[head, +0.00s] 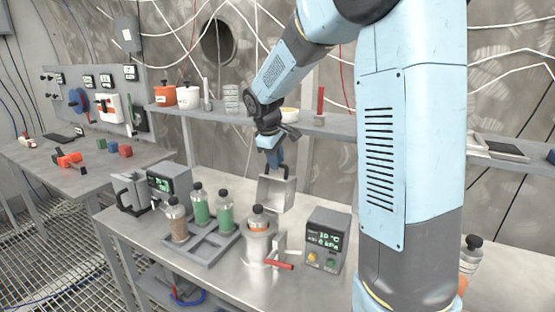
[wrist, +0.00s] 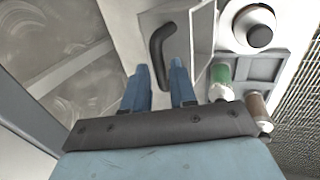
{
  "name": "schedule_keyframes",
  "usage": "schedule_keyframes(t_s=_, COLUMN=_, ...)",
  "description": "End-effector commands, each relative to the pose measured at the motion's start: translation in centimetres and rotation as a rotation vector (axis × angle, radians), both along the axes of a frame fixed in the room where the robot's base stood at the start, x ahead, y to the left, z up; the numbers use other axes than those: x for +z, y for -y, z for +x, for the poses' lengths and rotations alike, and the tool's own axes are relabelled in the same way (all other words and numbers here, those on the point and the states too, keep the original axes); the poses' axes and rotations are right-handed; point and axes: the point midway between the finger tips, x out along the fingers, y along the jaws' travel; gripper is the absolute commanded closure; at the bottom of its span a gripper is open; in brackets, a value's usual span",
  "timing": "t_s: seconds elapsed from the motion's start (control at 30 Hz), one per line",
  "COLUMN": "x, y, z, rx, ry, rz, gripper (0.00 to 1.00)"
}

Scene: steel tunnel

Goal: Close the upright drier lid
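The upright drier lid (head: 277,194) is a grey plate with side walls, standing behind the round drier pot (head: 258,243). A bottle with a dark cap (head: 257,216) sits in the pot; pot and cap also show in the wrist view. The lid's dark curved handle (wrist: 160,42) shows in the wrist view, just beyond my fingertips. My gripper (head: 276,163) is above the lid's top edge. In the wrist view its two blue fingers (wrist: 159,68) are apart with nothing held. Whether they touch the handle cannot be told.
A rack (head: 203,245) with several capped bottles stands left of the pot. A red-handled lever (head: 278,265) sticks out in front of it. A control box (head: 327,240) stands to its right. A shelf (head: 345,127) runs behind my gripper.

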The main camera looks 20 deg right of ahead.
Motion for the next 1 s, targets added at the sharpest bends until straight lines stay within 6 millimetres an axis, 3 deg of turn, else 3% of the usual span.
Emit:
schedule_keyframes(t_s=0.27, x=0.02, y=0.03, z=0.00, rx=-0.001, ry=0.000, rz=0.000, gripper=1.00)
schedule_keyframes(t_s=1.0, x=0.17, y=0.68, z=-0.33, rx=-0.014, ry=0.019, rz=-0.022, gripper=1.00)
